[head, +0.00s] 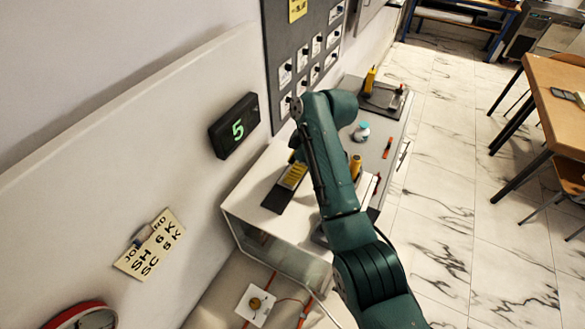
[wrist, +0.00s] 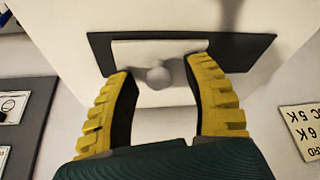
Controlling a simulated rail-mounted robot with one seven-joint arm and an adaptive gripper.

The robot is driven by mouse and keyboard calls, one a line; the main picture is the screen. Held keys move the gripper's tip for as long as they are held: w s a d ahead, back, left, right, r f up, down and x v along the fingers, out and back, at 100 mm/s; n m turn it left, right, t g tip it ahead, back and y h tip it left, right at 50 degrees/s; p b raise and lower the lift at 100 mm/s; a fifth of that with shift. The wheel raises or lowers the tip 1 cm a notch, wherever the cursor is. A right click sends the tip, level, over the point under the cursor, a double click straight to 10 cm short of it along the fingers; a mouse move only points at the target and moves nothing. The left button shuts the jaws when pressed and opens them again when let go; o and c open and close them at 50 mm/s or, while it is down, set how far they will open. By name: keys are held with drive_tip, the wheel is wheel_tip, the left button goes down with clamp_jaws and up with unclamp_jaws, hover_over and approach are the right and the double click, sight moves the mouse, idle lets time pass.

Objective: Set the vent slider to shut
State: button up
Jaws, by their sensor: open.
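A dark plate (wrist: 250,50) with a pale sliding piece (wrist: 135,52) and a round grey knob (wrist: 158,75) fills the top of the wrist view; I take it to be the vent slider. In the head view the dark plate (head: 275,201) lies on the white casing, partly covered by my gripper. My gripper (wrist: 160,72) is open, with one yellow finger on each side of the knob and gaps to both. I see no readable position marks on the plate, and contact depth cannot be told.
A black display (head: 234,127) reading a green 5 and a lettered card (head: 150,244) are on the wall. A grey panel of switches (head: 300,55) stands behind. The tiled floor is open.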

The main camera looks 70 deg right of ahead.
drive_tip(key=shift+f, duration=0.1)
drive_tip(key=shift+c, duration=0.3)
clamp_jaws()
